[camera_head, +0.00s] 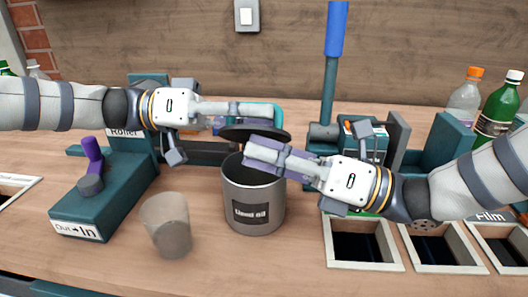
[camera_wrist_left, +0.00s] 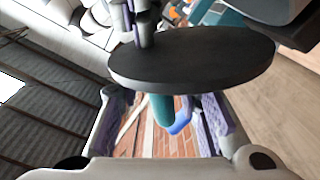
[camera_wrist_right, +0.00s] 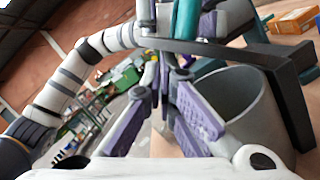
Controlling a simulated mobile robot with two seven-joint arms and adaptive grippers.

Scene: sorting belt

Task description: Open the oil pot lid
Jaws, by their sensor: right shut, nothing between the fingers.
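The grey oil pot (camera_head: 253,190) stands upright on the wooden table with a dark label on its front. Its black lid (camera_head: 237,133) is raised above the pot's mouth, leaving the inside partly visible; the lid also crosses the left wrist view (camera_wrist_left: 190,62). My left gripper (camera_head: 270,110) is just above the lid; its fingers stand apart in the left wrist view, and I cannot tell whether they touch the lid. My right gripper (camera_head: 252,150) is shut and empty at the pot's mouth, below the lid. The pot's open rim shows in the right wrist view (camera_wrist_right: 235,95).
A grey cup (camera_head: 167,225) stands left of the pot. A green box with a purple lever (camera_head: 93,155) is farther left. Framed bin openings (camera_head: 362,245) lie at the front right. A blue-handled post (camera_head: 335,40) rises behind; bottles (camera_head: 497,110) stand at the right.

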